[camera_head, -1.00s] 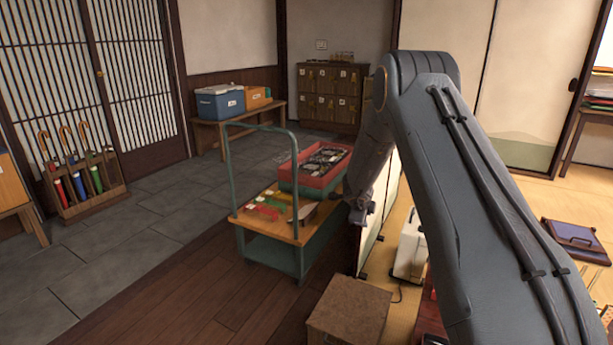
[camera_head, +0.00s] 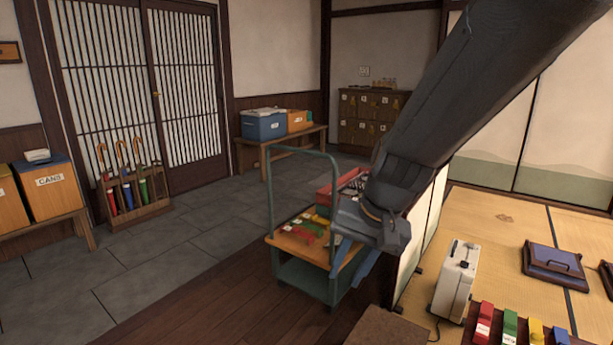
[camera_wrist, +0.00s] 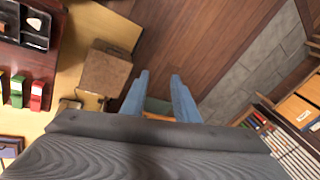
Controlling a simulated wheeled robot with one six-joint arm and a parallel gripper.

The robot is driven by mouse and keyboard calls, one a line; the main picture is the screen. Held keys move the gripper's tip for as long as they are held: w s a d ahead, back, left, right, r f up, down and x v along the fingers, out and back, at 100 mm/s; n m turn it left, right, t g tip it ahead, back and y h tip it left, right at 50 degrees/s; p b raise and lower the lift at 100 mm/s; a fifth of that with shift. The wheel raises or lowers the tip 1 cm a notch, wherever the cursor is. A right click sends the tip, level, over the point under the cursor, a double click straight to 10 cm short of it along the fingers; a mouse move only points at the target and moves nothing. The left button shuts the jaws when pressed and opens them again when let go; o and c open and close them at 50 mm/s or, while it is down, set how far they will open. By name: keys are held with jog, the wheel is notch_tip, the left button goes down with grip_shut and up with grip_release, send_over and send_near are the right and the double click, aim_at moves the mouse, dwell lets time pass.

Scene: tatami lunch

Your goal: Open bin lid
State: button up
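An orange bin labelled CANS (camera_head: 51,186) stands at the far left in the head view, with a dark blue lid (camera_head: 40,163) that looks shut and a small pale object on top. A second orange bin (camera_head: 10,205) is cut off by the left edge. Orange bin fronts (camera_wrist: 298,110) also show at the right of the wrist view. My gripper (camera_head: 351,268) points down in front of the trolley, far to the right of the bins. Its blue fingers (camera_wrist: 160,76) are apart with nothing between them in the wrist view.
A green trolley (camera_head: 305,277) with coloured items is beside my gripper. An umbrella rack (camera_head: 135,216) stands right of the bins. Grey stone floor (camera_head: 170,262) is clear before them. A brown box (camera_wrist: 105,70) and tatami (camera_head: 410,295) lie on my side.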

jog(key=s+d+n+g+h, duration=0.1)
jog(key=s+d+n, duration=0.15)
jog(key=s, duration=0.55)
jog(key=s+d+n+g+h, duration=0.1)
jog(key=s+d+n, duration=0.15)
jog(key=s, duration=0.45)
jog(key=d+r+m+p, duration=0.2)
jog(key=d+r+p, duration=0.3)
jog(key=p, duration=0.7)
jog(key=shift+s+d+r+h+p, duration=0.3)
jog(key=shift+r+h+p, duration=0.1)
jog(key=shift+r, duration=0.3)
jog(key=shift+d+r, duration=0.1)
jog(key=shift+d, duration=0.1)
jog(key=shift+c, duration=0.7)
jog(key=shift+d+p, duration=0.1)
jog(key=shift+p, duration=0.2)
grip_shut()
